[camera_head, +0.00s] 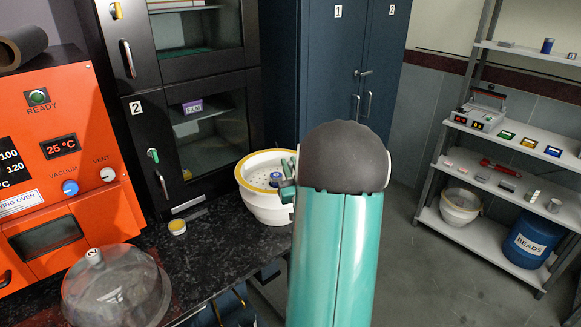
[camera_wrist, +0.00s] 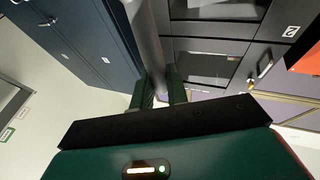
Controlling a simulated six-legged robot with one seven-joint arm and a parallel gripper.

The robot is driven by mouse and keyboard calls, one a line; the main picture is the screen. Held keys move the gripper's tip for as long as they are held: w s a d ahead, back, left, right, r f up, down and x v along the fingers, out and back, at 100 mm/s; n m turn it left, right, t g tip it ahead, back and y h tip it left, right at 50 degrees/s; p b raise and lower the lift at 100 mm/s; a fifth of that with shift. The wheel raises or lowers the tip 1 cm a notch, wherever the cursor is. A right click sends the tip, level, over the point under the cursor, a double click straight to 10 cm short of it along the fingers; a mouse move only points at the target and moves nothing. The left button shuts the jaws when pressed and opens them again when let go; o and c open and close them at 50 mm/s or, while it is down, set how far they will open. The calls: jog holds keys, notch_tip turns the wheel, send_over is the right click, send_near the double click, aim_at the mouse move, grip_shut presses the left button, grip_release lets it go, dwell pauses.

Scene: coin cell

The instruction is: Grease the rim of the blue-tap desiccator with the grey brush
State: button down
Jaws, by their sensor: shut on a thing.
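A white desiccator bowl (camera_head: 257,203) with a yellowish rim stands on the dark bench, left of my arm. Its right side is hidden by my arm. A small item with a blue top (camera_head: 276,177) is inside it; I cannot tell a blue tap on the bowl. My gripper (camera_wrist: 161,82) has its green fingers shut on a long grey shaft, the brush (camera_wrist: 148,38), in the wrist view; its bristles are not clear. In the head view a green part of my gripper (camera_head: 288,187) overlaps the bowl's right side; contact cannot be told.
A clear domed lid (camera_head: 117,290) sits at the bench's front left. A small yellow-banded jar (camera_head: 177,228) stands between it and the bowl. An orange oven (camera_head: 50,150) is at left. Another white bowl (camera_head: 460,207) and a blue bead drum (camera_head: 531,243) are on the right shelf.

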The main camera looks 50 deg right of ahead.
jog(key=shift+r, duration=3.5)
